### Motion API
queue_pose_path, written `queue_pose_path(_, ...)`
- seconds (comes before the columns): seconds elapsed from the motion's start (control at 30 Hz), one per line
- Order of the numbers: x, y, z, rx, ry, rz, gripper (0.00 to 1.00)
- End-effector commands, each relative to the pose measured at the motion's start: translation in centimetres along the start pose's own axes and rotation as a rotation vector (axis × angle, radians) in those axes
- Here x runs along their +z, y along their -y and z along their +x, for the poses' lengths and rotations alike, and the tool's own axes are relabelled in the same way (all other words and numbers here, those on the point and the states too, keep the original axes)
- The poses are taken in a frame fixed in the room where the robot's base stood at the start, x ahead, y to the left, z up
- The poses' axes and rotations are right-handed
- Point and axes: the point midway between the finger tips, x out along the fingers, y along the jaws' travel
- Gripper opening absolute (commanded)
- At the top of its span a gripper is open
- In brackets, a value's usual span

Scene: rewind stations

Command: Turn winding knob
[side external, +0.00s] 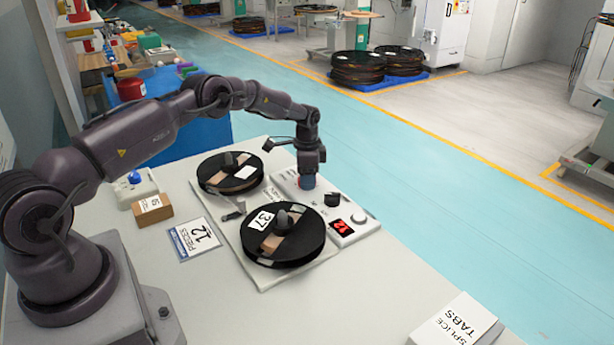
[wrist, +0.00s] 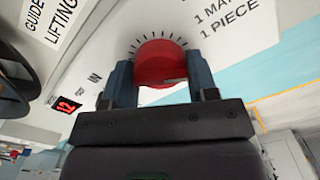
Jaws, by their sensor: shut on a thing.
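The winding knob (wrist: 160,58) is a red round knob with tick marks around it on a white panel (wrist: 225,60), seen in the wrist view. My gripper (wrist: 159,68) has one finger on each side of the knob and is shut on it. In the side external view my gripper (side external: 307,182) points down at the far end of the white control panel (side external: 350,213), and the knob is mostly hidden there.
Two black reels (side external: 230,187) (side external: 262,256) lie beside the panel, the nearer labelled 37. A "12 pieces" card (side external: 194,240), a small brown box (side external: 152,208) and a box with a blue button (side external: 134,177) stand left. A splice tabs box (side external: 458,322) is front right.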

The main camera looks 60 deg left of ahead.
Motion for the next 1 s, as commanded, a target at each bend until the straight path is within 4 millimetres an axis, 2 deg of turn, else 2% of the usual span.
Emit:
queue_pose_path(0.2,0.0,0.0,0.0,0.001,0.001,0.000,0.29)
queue_pose_path(0.23,0.0,0.0,0.0,0.001,0.001,0.000,0.58)
queue_pose_path(0.3,0.0,0.0,0.0,0.001,0.001,-0.001,0.74)
queue_pose_path(0.33,0.0,0.0,0.0,0.001,0.001,-0.001,0.77)
queue_pose_path(0.67,0.0,0.0,-0.4,0.000,0.000,-0.001,0.77)
queue_pose_path(0.77,0.0,0.1,-1.5,-0.001,0.000,-0.001,0.77)
queue_pose_path(1.0,0.0,0.1,-6.7,-0.003,-0.002,-0.002,0.77)
